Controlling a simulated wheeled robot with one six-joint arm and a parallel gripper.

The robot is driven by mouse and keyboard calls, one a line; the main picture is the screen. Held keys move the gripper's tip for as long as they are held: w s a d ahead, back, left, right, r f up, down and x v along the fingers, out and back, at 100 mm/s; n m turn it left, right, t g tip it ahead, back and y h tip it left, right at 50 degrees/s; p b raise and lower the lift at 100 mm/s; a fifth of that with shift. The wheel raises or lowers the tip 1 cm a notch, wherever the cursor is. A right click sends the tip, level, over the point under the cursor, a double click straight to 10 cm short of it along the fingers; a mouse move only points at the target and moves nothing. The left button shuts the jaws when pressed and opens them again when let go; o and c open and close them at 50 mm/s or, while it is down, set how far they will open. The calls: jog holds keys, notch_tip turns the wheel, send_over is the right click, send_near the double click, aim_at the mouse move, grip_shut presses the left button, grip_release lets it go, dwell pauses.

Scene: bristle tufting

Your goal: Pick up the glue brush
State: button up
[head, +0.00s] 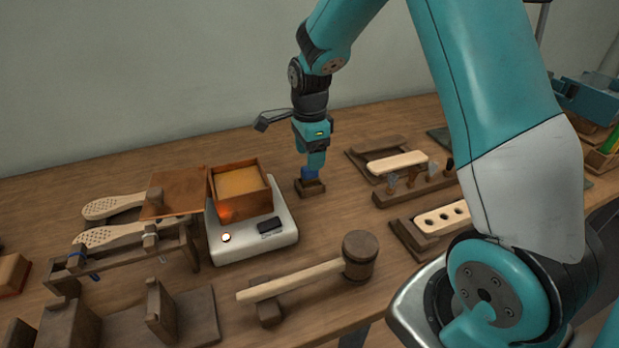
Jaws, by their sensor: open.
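My gripper (314,163) points straight down over a small dark wooden block (311,188), just right of the glue warmer. A small blue piece (309,173) shows between the gripper's end and the block. It may be part of the glue brush, but the gripper hides most of it and I cannot tell. The jaws are open, and the gap between them is too small to see clearly. No other glue brush can be made out.
A copper box of amber glue (241,183) sits on a white heater (255,242). A wooden mallet (307,278) lies in front. Perforated brush blanks (122,234) are at the left. Racks with a pale blank (397,162) and small tools (412,179) stand to the right.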

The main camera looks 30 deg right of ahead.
notch_tip(320, 180, down, 5)
jog(key=shift+r, duration=0.1)
jog(key=c, duration=1)
jog(key=shift+r, duration=0.15)
notch_tip(320, 180, up, 20)
jog(key=p, duration=0.1)
jog(key=shift+o, duration=0.3)
